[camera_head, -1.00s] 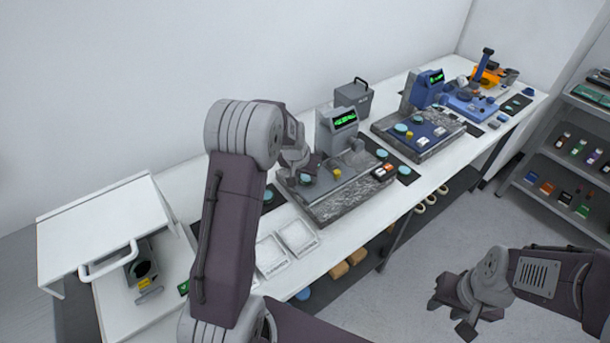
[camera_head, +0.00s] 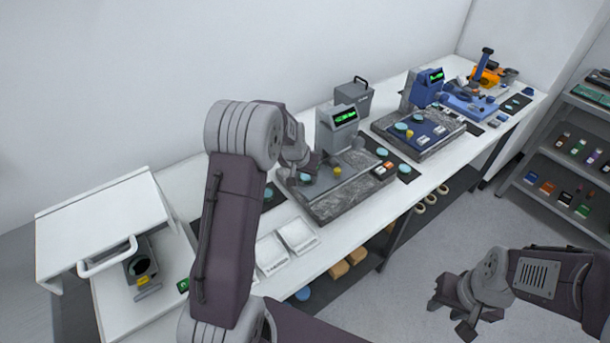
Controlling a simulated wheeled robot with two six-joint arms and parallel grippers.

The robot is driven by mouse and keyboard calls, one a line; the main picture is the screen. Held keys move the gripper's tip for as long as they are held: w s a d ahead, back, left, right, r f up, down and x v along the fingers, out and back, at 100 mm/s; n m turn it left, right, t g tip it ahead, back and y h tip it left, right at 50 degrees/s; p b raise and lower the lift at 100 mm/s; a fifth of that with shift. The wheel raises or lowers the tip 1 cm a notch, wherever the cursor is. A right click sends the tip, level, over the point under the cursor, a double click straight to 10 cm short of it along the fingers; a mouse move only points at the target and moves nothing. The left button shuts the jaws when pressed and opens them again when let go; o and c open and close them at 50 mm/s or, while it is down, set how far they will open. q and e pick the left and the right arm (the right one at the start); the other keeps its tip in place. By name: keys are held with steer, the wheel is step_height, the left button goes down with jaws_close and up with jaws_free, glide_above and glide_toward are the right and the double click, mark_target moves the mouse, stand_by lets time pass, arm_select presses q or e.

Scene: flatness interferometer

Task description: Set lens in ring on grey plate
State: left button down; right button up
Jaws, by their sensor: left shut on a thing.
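The grey plate (camera_head: 352,184) lies on a dark stone base (camera_head: 345,203) in front of a grey instrument with a green display (camera_head: 346,115). My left gripper (camera_head: 306,172) is low over the left part of this plate, shut on a pale blue lens (camera_head: 305,178). The lens is at or just above the plate; I cannot tell whether it touches. The ring is not clearly visible near the gripper. My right gripper (camera_head: 454,318) is open and empty, away from the bench over the floor.
A yellow knob (camera_head: 337,171) stands on the plate beside my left gripper. Small red and white blocks (camera_head: 384,168) sit at its right end. Two white trays (camera_head: 297,236) lie in front. A blue instrument (camera_head: 427,87) stands further right. A white hood (camera_head: 98,212) stands at left.

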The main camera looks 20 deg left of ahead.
arm_select(q)
steer(key=shift+s+d+f, duration=0.1)
steer(key=shift+s+f, duration=0.35)
steer(key=shift+f, duration=0.1)
steer(key=c, duration=0.9)
jaws_free()
steer(key=shift+o, duration=1.1)
steer(key=shift+f, duration=0.1)
steer(key=w+v, duration=0.1)
steer(key=v, duration=0.8)
steer(key=shift+a+r, duration=0.3)
steer(key=shift+r, duration=0.35)
steer(key=shift+w, duration=0.1)
